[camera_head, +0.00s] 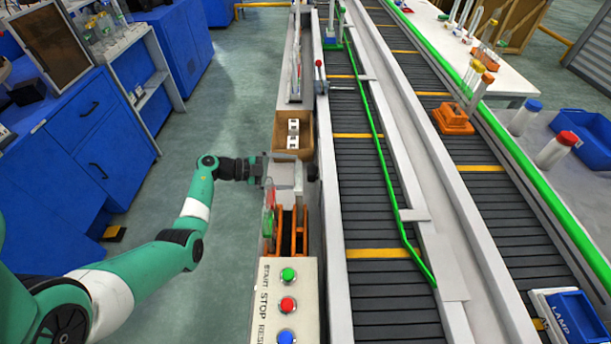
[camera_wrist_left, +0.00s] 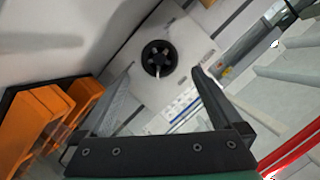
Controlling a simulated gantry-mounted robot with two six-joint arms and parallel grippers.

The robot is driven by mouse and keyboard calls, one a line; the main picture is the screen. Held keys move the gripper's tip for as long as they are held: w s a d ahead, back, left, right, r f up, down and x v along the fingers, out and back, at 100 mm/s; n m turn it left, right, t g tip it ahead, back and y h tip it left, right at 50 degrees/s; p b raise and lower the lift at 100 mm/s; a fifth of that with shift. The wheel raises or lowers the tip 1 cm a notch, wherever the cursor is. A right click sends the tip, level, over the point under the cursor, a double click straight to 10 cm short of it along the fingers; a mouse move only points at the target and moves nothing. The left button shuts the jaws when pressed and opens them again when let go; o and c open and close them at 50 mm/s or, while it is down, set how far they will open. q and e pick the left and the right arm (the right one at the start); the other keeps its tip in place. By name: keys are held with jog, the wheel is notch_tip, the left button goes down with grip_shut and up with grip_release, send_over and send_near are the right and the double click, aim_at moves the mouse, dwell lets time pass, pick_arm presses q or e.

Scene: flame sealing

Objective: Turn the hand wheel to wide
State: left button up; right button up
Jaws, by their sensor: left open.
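The hand wheel (camera_wrist_left: 158,58) is a small black round wheel with pale gaps between its spokes, mounted on a light grey plate. It shows in the left wrist view just ahead of my fingers. My left gripper (camera_wrist_left: 161,76) is open, with one finger to each side of the wheel in the picture and nothing between them; I cannot tell whether either touches it. In the head view my left gripper (camera_head: 290,172) reaches in from the left beside the conveyor, and a dark knob at its right is too small to make out. My right gripper is not in view.
A panel with green, red and blue buttons (camera_head: 305,270) stands in front of the gripper. Orange racks (camera_head: 292,238) lie just before it, and a brown box (camera_head: 306,152) lies behind it. The conveyor (camera_head: 375,200) runs along the right. Open floor lies to the left.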

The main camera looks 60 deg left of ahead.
aim_at(312, 173)
pick_arm(q)
jog(key=b+x, duration=0.2)
jog(key=x, duration=0.3)
jog(key=shift+f, duration=0.2)
jog(key=shift+w, duration=0.45)
jog(key=c, duration=1.3)
jog(key=shift+o, duration=0.2)
jog(key=shift+r+n+p, duration=0.3)
jog(key=shift+n+p, duration=0.2)
jog(key=shift+p, duration=0.4)
jog(key=shift+n+g+h+p, duration=0.3)
jog(key=shift+n+p, duration=0.1)
jog(key=shift+p, duration=0.1)
jog(key=shift+n, duration=0.3)
jog(key=shift+a+f+n+g+h, duration=0.1)
jog(key=shift+f+n+g+h, duration=0.1)
jog(key=shift+n+g+h, duration=0.15)
jog(key=shift+w+a+n+g+h+b, duration=0.1)
jog(key=shift+n+g+h+b, duration=0.15)
jog(key=shift+n+h+b, duration=0.6)
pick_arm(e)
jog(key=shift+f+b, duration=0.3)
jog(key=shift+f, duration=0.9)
